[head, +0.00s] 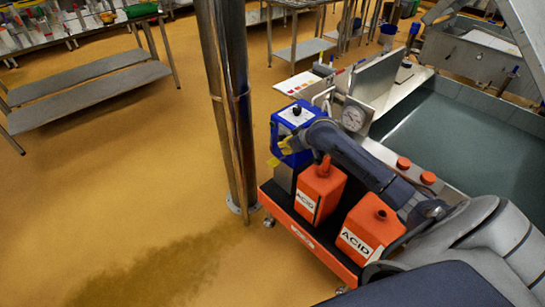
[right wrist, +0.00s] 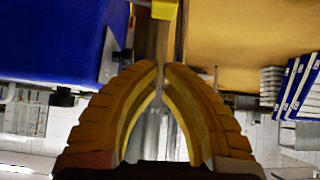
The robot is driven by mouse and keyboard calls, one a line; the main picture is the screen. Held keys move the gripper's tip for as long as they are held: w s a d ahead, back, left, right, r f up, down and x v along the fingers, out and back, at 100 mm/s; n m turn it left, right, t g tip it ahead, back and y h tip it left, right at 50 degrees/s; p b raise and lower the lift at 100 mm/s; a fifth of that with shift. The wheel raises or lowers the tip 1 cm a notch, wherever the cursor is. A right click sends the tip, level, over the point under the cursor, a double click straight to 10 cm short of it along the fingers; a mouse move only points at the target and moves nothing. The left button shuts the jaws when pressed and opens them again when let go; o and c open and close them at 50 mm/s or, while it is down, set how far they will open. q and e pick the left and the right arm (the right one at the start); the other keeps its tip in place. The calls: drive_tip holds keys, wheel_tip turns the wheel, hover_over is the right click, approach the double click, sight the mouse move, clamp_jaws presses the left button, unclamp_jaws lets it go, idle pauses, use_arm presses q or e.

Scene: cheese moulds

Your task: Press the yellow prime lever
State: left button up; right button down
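The blue pump unit (head: 291,116) stands on the orange cart, with a black knob on its top. A small yellow part, which looks like the prime lever (head: 273,162), sticks out low on its left side. In the right wrist view the yellow lever (right wrist: 163,9) shows at the top edge, just beyond my fingertips, with the blue housing (right wrist: 45,40) to the left. My right gripper (right wrist: 161,66) has yellow fingers, shut tip to tip with nothing between them. In the head view the right gripper (head: 285,145) is small, in front of the blue unit. My left gripper is not in view.
Two orange ACID jugs (head: 320,190) (head: 370,232) stand on the orange cart (head: 338,262) below my right arm. A steel post (head: 226,90) rises left of the cart. A steel vat (head: 470,135) with a gauge (head: 353,117) lies right. Floor at left is open.

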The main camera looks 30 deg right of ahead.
drive_tip(key=shift+w+a, duration=0.1)
drive_tip(key=shift+a, duration=0.05)
idle(0.3)
hover_over(272, 161)
wheel_tip(272, 161, down, 7)
drive_tip(key=shift+r, duration=0.1)
wheel_tip(272, 161, down, 2)
drive_tip(key=shift+f, duration=1.15)
